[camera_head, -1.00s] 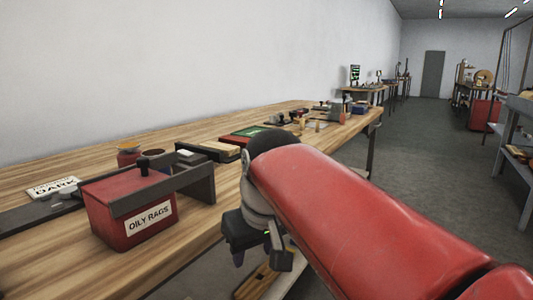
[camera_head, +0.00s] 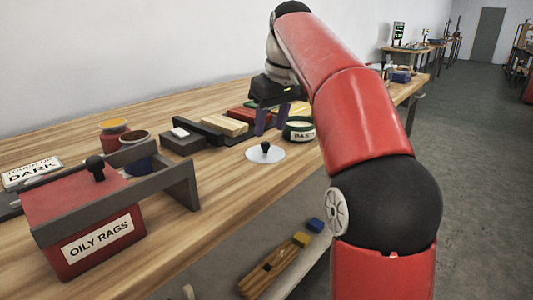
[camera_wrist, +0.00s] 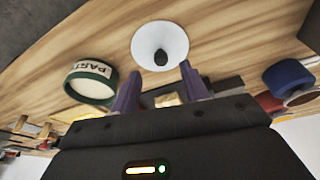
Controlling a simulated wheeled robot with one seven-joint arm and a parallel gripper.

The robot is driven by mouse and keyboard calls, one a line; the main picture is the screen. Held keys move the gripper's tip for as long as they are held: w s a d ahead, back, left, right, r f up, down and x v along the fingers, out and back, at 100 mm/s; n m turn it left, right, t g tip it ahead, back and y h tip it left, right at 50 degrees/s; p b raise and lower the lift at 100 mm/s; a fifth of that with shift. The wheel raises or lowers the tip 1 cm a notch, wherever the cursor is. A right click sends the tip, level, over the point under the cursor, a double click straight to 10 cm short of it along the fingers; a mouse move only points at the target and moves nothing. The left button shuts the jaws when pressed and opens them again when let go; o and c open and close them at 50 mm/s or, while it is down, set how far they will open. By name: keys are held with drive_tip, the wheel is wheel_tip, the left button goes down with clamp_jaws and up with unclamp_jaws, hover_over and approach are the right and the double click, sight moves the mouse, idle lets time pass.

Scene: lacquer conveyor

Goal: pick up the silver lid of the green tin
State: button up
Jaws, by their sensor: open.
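The silver lid (camera_head: 258,154) is a pale round disc with a black knob, lying flat on the wooden bench. It also shows in the wrist view (camera_wrist: 151,38), in front of my fingers. The green tin (camera_head: 299,131) stands just right of and behind the lid, open with pale contents and a label reading "PAST". It also shows in the wrist view (camera_wrist: 90,97). My gripper (camera_head: 270,132) is open and empty, its purple fingers pointing down above the bench just behind the lid. In the wrist view my fingertips (camera_wrist: 158,72) stand apart near the knob, not touching it.
A red "OILY RAGS" box (camera_head: 85,215) with a grey rail stands at front left. Jars (camera_head: 114,133), a dark block (camera_head: 182,140) and a brush-like wooden block (camera_head: 223,125) stand behind the lid. The bench in front of the lid is clear.

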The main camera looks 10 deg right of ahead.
sight(265, 142)
drive_tip(key=b+x, duration=0.1)
drive_tip(key=x, duration=0.3)
drive_tip(key=shift+w+a+f, duration=0.15)
drive_tip(key=shift+f, duration=0.1)
clamp_jaws()
